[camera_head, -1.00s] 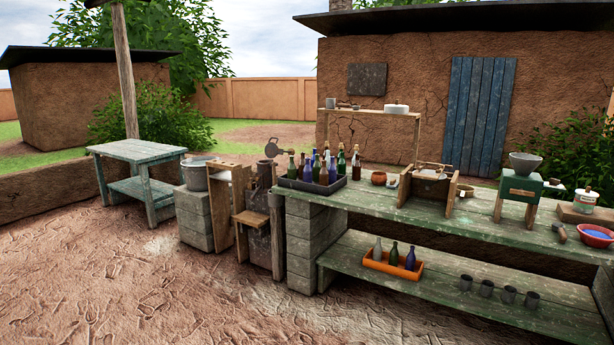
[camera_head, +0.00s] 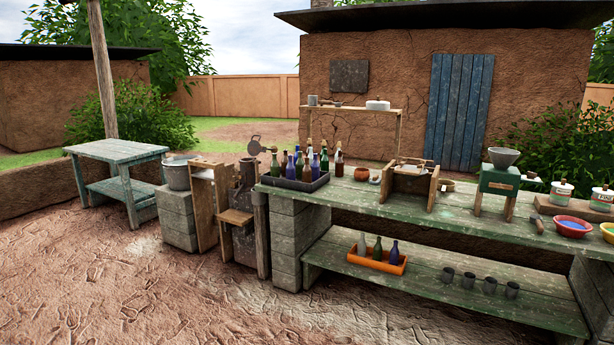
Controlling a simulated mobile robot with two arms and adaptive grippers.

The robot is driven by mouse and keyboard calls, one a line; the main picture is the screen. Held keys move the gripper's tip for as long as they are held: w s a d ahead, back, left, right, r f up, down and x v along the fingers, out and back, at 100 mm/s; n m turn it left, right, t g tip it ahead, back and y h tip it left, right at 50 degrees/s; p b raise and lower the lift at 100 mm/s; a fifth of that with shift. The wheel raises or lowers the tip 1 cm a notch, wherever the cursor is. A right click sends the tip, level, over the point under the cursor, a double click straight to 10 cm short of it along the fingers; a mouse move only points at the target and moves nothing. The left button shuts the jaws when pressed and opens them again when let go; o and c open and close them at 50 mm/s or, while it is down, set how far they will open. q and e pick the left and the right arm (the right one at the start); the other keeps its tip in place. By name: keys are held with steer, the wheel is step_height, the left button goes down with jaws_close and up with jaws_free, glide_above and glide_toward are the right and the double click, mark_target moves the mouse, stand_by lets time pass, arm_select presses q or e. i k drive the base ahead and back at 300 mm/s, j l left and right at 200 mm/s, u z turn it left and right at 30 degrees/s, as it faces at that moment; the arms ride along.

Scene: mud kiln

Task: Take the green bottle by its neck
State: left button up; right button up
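A green bottle (camera_head: 377,249) stands upright in an orange tray (camera_head: 362,262) on the lower shelf of the long green workbench, between a clear grey bottle (camera_head: 362,244) and a blue bottle (camera_head: 394,253). A dark tray (camera_head: 290,184) on the bench top holds several bottles close together, among them a dark green one (camera_head: 324,161) at its right side and another green one (camera_head: 275,165) at its left. Some bottles there are partly hidden by others. Neither of my grippers is in view.
The workbench (camera_head: 447,209) also bears a small brown pot (camera_head: 361,174), a wooden frame box (camera_head: 409,183), a green grinder (camera_head: 499,181) and bowls. Several dark cups (camera_head: 490,285) stand on its lower shelf. Bare ground (camera_head: 190,300) is clear in front.

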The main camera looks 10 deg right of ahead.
mark_target(274, 167)
steer(key=i+j, duration=0.1)
steer(key=i, duration=1.3)
steer(key=i+j, duration=0.1)
steer(key=i, duration=1.3)
steer(key=i+j, duration=0.1)
steer(key=i, duration=1.25)
steer(key=l+z, duration=0.05)
steer(key=l, duration=0.05)
